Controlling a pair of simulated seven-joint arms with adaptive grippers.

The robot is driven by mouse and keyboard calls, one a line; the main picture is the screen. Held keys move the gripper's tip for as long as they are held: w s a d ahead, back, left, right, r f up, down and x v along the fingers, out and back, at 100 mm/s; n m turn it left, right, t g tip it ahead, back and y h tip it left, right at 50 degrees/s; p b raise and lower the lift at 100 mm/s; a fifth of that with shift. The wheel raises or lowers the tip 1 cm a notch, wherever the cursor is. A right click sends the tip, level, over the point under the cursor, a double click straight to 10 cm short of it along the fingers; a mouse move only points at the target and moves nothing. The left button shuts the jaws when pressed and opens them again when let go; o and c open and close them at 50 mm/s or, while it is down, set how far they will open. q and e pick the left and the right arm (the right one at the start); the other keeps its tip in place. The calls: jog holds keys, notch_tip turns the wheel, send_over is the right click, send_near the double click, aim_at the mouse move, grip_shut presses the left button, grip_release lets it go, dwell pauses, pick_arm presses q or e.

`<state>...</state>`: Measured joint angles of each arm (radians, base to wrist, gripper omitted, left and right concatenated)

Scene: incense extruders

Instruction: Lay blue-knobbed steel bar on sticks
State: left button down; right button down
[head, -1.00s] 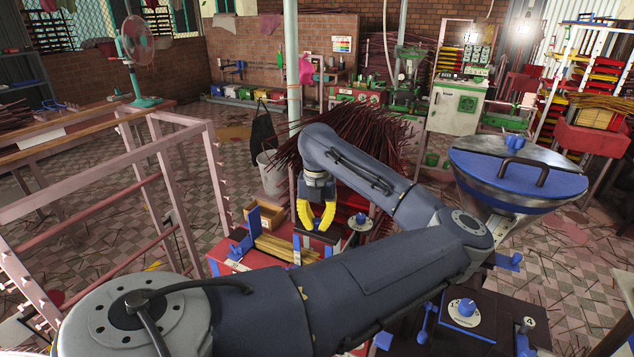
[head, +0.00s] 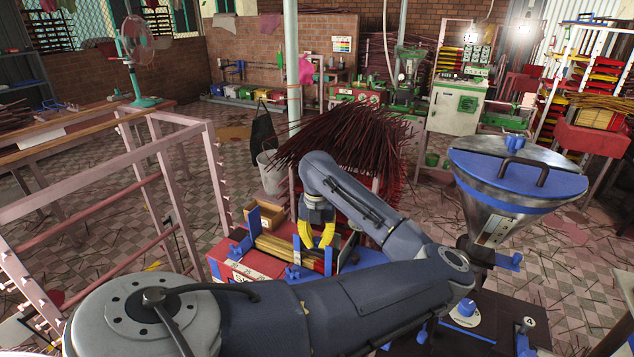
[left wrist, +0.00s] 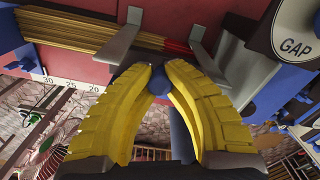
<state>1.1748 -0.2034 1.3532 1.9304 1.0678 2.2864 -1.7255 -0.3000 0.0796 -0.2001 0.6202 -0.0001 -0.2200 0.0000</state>
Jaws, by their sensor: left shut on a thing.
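My left gripper (head: 319,240) is low over the right part of the red machine. Its yellow fingers are shut on a blue knob (left wrist: 158,77), seen between the fingertips in the left wrist view. The fingers hide the middle of the steel bar; grey metal arms (left wrist: 123,45) show to either side of the knob. The tan sticks (head: 283,250) lie in a bundle along the machine, just left of the fingers, and show at the top of the left wrist view (left wrist: 60,32). I cannot tell whether the bar touches them. My right gripper is out of view.
Blue posts (head: 240,247) stand by the sticks. A "GAP" dial (left wrist: 297,22) sits close at the right in the wrist view. A cardboard box (head: 265,214) is behind the sticks. A steel hopper (head: 510,190) with a blue lid stands to the right.

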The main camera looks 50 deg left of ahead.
aim_at(317, 239)
pick_arm(q)
jog(key=shift+f, duration=0.55)
jog(key=c, duration=1.8)
grip_release()
jog(key=shift+o, duration=0.2)
notch_tip(317, 239, up, 13)
jog(key=shift+r, duration=0.1)
